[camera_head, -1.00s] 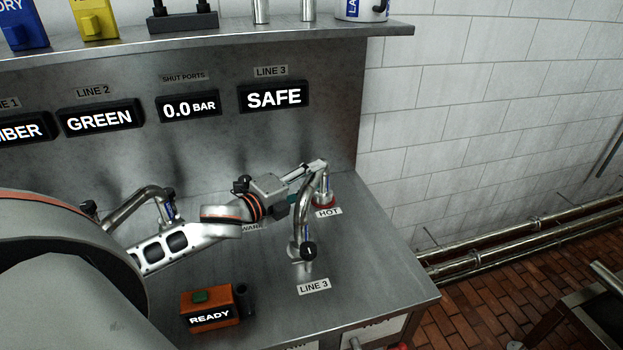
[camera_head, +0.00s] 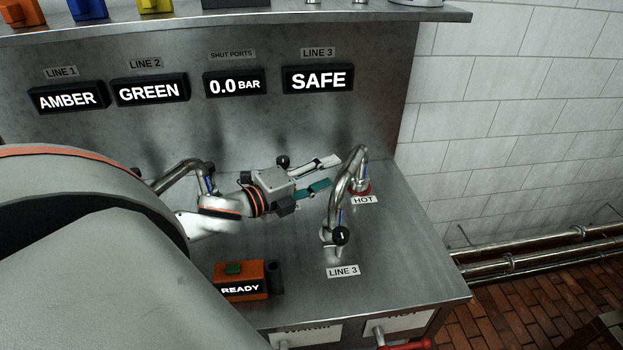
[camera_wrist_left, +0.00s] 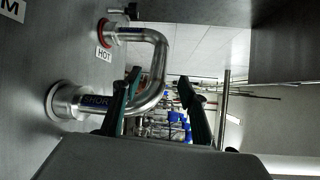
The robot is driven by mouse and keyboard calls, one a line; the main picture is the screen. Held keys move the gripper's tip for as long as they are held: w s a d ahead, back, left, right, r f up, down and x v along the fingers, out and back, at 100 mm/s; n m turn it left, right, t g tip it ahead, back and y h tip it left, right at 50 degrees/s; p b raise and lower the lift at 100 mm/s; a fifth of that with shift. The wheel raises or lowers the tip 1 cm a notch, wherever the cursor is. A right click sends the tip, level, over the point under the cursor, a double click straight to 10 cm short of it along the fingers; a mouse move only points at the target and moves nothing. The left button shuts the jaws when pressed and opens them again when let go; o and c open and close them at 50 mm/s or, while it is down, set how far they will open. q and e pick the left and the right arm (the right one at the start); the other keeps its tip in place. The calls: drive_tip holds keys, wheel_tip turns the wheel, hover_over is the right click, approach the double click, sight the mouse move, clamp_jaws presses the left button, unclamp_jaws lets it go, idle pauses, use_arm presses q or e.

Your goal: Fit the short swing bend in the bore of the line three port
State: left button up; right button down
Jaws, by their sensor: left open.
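The short swing bend (camera_head: 345,190) is a shiny bent steel pipe. One end stands at the line three port (camera_head: 330,252), and the other comes down at the HOT port (camera_head: 362,189), which has a red ring. In the left wrist view the bend (camera_wrist_left: 158,70) spans both collars, and part of its label is hidden. How deep its ends sit cannot be told. My left gripper (camera_head: 328,172) is open and empty, just left of the bend and apart from it. Its teal-padded fingers (camera_wrist_left: 158,105) cover part of the bend in the wrist view. My right gripper is not in view.
A black knob (camera_head: 341,235) is at the line three port. Another bent pipe (camera_head: 182,172) stands behind my left arm. An orange READY box (camera_head: 240,281) stands at the front. The line three display (camera_head: 318,79) reads SAFE. The counter right of the bend is clear.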

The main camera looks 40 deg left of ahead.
use_arm(q)
drive_tip(key=shift+v, duration=2)
wheel_tip(320, 180, up, 8)
drive_tip(key=p, duration=0.2)
drive_tip(key=shift+p, duration=0.4)
drive_tip(key=shift+d, duration=0.1)
